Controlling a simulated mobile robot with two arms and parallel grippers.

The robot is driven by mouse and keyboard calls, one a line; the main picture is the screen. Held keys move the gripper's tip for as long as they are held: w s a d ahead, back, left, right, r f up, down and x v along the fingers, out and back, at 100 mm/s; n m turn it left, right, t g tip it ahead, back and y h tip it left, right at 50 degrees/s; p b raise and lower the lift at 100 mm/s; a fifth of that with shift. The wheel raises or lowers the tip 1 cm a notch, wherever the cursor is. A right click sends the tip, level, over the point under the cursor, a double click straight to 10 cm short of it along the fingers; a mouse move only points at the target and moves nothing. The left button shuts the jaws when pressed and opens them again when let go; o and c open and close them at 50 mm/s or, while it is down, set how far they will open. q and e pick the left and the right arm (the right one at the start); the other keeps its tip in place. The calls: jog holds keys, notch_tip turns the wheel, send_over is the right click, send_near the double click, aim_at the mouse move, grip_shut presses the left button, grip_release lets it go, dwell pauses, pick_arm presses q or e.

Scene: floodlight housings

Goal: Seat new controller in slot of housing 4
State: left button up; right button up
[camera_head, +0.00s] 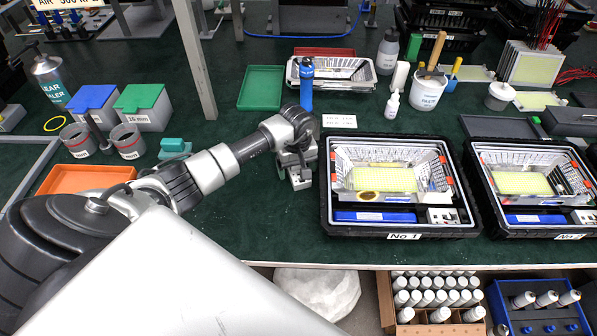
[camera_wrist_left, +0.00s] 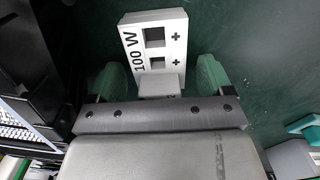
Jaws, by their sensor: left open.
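My left gripper (camera_head: 299,170) is low over the green bench, just left of the housing labelled No 1 (camera_head: 403,236). In the left wrist view its green fingers (camera_wrist_left: 162,80) are open, one on each side of the near end of a pale block (camera_wrist_left: 160,38) marked 100 W, with two square recesses and plus signs. A gap shows beside the block. The block looks like a controller; in the head view only a small pale part (camera_head: 300,181) shows under the gripper. A second housing (camera_head: 540,228) stands at right, its number unreadable. No housing marked 4 can be made out. My right gripper is not in view.
A green tray (camera_head: 261,88), a blue bottle (camera_head: 306,85) and a metal housing (camera_head: 332,72) stand behind the gripper. An orange tray (camera_head: 85,179) and grey cups (camera_head: 127,141) are at left.

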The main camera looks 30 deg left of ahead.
pick_arm(q)
jog(key=c, duration=1.1)
